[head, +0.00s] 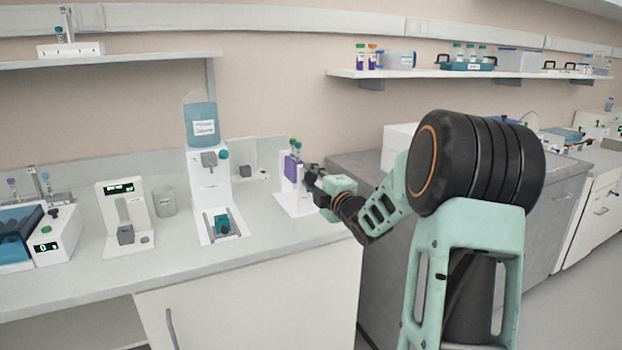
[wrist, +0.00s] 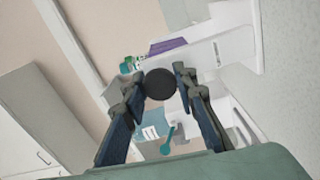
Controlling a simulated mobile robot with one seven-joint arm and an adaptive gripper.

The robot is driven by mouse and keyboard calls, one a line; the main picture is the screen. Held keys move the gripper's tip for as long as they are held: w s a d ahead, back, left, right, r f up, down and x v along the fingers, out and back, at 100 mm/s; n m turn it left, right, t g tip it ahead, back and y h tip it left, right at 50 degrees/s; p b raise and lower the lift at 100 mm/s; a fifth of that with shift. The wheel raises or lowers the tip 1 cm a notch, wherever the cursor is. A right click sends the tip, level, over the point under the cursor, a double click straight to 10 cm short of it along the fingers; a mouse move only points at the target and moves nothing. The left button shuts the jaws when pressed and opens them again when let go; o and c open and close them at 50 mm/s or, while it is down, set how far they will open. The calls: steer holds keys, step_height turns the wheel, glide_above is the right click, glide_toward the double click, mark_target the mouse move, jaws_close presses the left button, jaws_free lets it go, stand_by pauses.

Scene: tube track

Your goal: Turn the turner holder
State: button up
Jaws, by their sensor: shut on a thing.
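The turner (head: 298,207) is a white stand near the right end of the counter in the head view. Its holder carries a tube with a purple label (head: 291,168), which also shows in the wrist view as a purple patch (wrist: 168,46). Green caps (head: 296,145) show above it. A dark round knob (wrist: 159,84) sits on the turner's side facing me. My gripper (wrist: 160,82) is shut on this knob, with one finger on each side. In the head view my gripper (head: 313,178) is at the turner's right side, and the knob is mostly hidden there.
A white dispenser with a blue bottle (head: 201,125) stands left of the turner. Farther left are a device with a green display (head: 124,215), a clear beaker (head: 164,202) and a blue-lidded machine (head: 18,240). A loaded shelf (head: 468,73) hangs above right. The front counter strip is clear.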

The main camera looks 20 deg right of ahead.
steer(key=shift+m, duration=3.7)
steer(key=shift+r+m+p, duration=0.1)
steer(key=shift+m+p, duration=0.4)
steer(key=shift+m, duration=1.1)
steer(key=shift+m+p, duration=0.7)
steer(key=shift+m, duration=1.2)
steer(key=shift+m+p, duration=1.65)
steer(key=shift+m, duration=1.95)
steer(key=shift+m+p, duration=1.05)
steer(key=shift+m, duration=0.85)
steer(key=shift+m+p, duration=0.7)
steer(key=shift+m, duration=1.2)
